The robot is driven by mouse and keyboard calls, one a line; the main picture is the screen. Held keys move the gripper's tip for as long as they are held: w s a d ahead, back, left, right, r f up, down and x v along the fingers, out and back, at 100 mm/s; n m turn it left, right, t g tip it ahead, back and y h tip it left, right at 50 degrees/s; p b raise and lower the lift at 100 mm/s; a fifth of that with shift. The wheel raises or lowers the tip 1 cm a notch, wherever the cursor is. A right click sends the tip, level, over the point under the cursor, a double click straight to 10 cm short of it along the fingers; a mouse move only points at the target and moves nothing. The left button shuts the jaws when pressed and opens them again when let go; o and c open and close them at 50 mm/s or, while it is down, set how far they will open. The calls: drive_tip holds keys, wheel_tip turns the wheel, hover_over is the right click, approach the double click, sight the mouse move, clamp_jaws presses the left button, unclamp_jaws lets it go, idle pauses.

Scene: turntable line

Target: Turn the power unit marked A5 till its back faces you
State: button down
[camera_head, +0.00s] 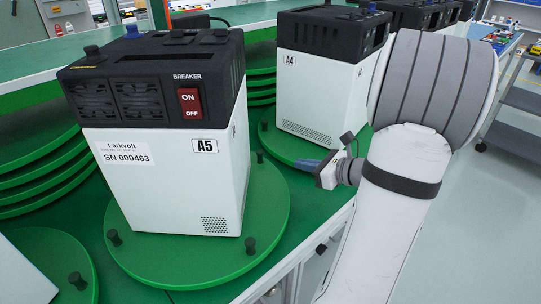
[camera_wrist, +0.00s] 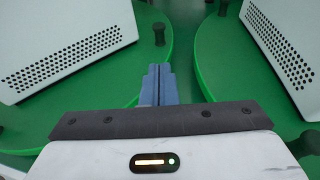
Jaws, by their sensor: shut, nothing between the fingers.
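The power unit A5 (camera_head: 165,190) is a white box with a black top. It stands on a green turntable (camera_head: 150,265) with dark upright pegs at its rim. Its fan grilles, red breaker switch (camera_head: 190,101), serial label and A5 mark face me, slightly angled. My gripper (camera_head: 304,164) is right of A5's turntable, near the neighbouring unit A4. Its blue fingers are shut and empty. In the wrist view the fingers (camera_wrist: 158,84) point at a dark peg (camera_wrist: 159,34) on the left turntable's rim, apart from it. The back of A5 is hidden.
Unit A4 (camera_head: 317,95) stands on its own green turntable, close behind my gripper on the right. Another turntable (camera_head: 55,255) with a white unit (camera_head: 22,275) is at the lower left. Stacked green discs (camera_head: 45,165) lie behind A5. Open floor is at the right.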

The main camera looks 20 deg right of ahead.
drive_tip(key=x, duration=0.6)
drive_tip(key=b+x, duration=0.1)
drive_tip(key=x, duration=0.2)
drive_tip(key=shift+w+a+r, duration=0.25)
drive_tip(key=shift+w+r, duration=0.05)
drive_tip(key=shift+w, duration=0.1)
drive_tip(key=shift+w+a, duration=0.25)
drive_tip(key=shift+w, duration=0.25)
